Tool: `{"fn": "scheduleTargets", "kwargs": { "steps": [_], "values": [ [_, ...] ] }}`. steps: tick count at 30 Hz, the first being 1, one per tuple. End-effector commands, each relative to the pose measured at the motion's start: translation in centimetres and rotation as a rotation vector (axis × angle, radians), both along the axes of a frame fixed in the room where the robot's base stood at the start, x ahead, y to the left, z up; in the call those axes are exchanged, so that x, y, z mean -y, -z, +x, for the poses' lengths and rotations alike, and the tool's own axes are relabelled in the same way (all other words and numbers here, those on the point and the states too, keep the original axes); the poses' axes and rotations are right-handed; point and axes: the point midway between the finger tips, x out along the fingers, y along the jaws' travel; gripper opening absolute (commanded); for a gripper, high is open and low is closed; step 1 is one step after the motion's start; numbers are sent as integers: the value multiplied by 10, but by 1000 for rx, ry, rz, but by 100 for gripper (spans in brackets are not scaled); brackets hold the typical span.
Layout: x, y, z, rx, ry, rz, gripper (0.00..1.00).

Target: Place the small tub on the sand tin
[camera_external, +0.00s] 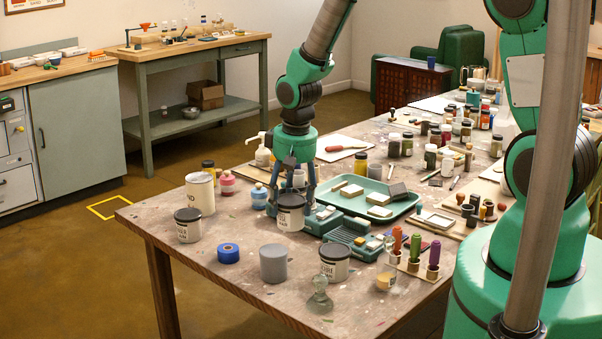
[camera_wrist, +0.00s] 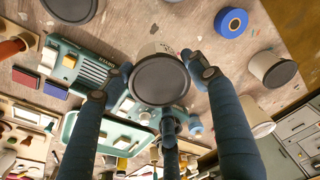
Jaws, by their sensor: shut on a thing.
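My gripper (camera_external: 291,205) (camera_wrist: 160,72) is shut on the small tub, a short pale pot with a dark lid and a printed label, (camera_external: 291,217) near the table's front middle. In the wrist view the fingers flank the tub (camera_wrist: 161,81), and its lid faces the camera. Whether its base is clear of the table is hard to tell. Two similar labelled pale tins with dark lids stand apart from it: one at left (camera_external: 188,230) (camera_wrist: 268,68) and one at front right (camera_external: 335,268). Their labels are too small to tell which is the sand tin.
Blue tape (camera_external: 228,253) (camera_wrist: 231,22) and a grey pot (camera_external: 273,265) stand in front of the tub. A tall cream can (camera_external: 200,190) is at left. A teal tray (camera_external: 375,208), green blocks and a glass stopper (camera_external: 320,300) crowd the right. Some bare table lies at front left.

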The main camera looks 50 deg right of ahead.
Motion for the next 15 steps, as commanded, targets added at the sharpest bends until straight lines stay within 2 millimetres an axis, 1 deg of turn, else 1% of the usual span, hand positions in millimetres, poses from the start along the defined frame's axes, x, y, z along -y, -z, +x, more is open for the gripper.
{"fn": "scheduleTargets", "kwargs": {
  "steps": [1,3,15],
  "values": [
    [-1,-10,10,-1,-1,0,25],
    [-1,-18,23,-1,-1,0,25],
    [-6,-57,96,1,-2,0,25]
  ]
}}
